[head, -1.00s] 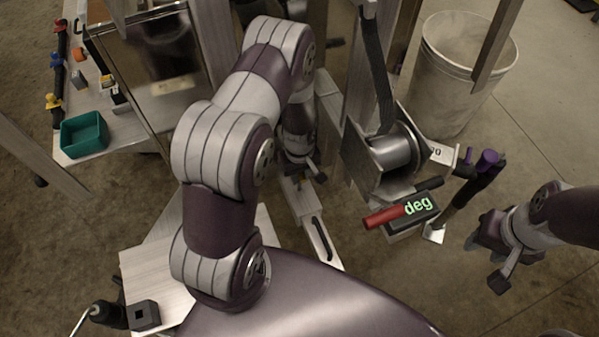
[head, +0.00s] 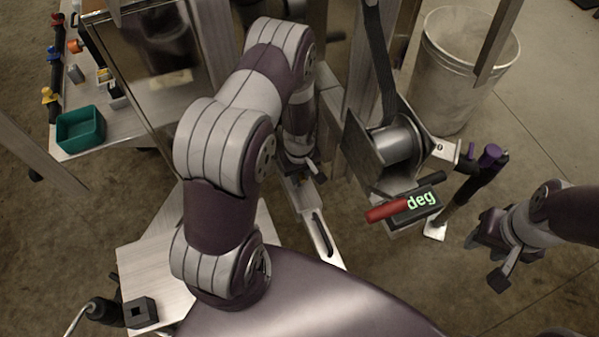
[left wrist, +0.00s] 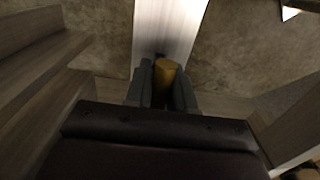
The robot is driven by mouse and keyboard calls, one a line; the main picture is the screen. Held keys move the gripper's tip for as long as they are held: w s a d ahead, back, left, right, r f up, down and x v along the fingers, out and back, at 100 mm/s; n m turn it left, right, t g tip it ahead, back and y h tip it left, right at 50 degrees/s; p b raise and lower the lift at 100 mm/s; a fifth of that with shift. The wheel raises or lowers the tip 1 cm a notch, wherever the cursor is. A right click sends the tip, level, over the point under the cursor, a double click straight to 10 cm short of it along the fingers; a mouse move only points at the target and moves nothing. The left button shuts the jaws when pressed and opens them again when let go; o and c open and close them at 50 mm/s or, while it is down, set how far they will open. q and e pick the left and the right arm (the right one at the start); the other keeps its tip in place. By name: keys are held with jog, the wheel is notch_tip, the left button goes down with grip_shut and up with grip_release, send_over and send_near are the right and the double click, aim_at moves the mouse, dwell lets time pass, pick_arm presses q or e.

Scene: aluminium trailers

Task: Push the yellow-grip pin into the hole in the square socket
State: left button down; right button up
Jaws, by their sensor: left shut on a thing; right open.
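My left gripper (head: 308,174) is shut on the yellow-grip pin. In the left wrist view the pin's yellow grip (left wrist: 165,72) shows between the two dark fingers (left wrist: 162,90), above a pale metal bar (left wrist: 168,25). A small dark spot lies at the grip's far side; the pin's tip is hidden, so I cannot tell whether it is in a hole. A black square block with a square opening (head: 141,312) sits on a plate at lower left in the head view; I cannot tell if this is the socket. My right gripper (head: 487,262) is open and empty, over the floor.
A white bucket (head: 462,70) is behind. A side table at left holds a green bin (head: 80,130). Floor is clear around my right gripper.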

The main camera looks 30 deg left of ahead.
pick_arm(q)
jog(key=shift+f+b, duration=0.7)
jog(key=shift+f, duration=0.4)
jog(key=c, duration=0.9)
grip_release()
notch_tip(320, 180, up, 12)
jog(key=p, duration=0.3)
jog(key=shift+f+p, duration=0.15)
jog(key=shift+p, duration=0.15)
jog(key=shift+r, duration=0.6)
